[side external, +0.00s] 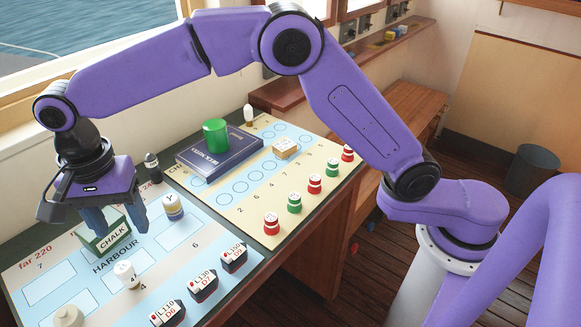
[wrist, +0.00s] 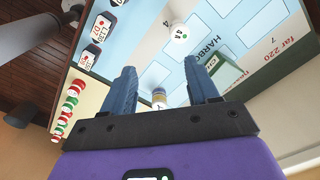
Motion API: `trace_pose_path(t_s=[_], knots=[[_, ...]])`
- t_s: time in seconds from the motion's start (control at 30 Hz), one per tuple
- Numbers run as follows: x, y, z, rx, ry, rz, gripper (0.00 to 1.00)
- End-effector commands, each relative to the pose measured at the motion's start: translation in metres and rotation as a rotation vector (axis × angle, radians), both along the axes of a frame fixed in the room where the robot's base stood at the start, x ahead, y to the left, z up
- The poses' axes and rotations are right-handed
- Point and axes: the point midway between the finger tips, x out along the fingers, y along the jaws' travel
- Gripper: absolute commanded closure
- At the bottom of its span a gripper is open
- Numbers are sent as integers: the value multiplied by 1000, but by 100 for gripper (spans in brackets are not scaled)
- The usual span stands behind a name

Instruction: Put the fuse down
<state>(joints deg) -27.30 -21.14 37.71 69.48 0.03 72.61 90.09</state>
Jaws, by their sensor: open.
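A small white fuse-like piece marked 4 (side external: 125,274) stands upright on the light-blue harbour chart (side external: 190,240); it also shows in the wrist view (wrist: 178,32). Another white piece (side external: 249,114) stands at the far edge of the cream chart, and a pale knobbed piece (side external: 67,317) is at the bottom left. I cannot tell for sure which is the fuse. My gripper (side external: 115,218) is open above the chart, fingers pointing down, near the green CHALK box (side external: 101,240). In the wrist view nothing is held between the fingertips (wrist: 160,68).
A white, blue and yellow cylinder marked Y (side external: 173,208) stands right of my gripper. Several dark labelled blocks (side external: 203,286) line the front edge. A blue book (side external: 222,150) carries a green cup (side external: 215,133). Red and green pieces (side external: 294,202) line the cream chart.

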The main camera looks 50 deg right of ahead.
Motion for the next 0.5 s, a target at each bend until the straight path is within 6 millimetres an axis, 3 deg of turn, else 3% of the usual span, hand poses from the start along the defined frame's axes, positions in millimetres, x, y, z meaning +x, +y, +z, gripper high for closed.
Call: trace_pose_path(t_s=[0.2,0.5], knots=[[-35,-60,19,5,-6,354,41],[-100,-153,27,7,-15,844,41]])
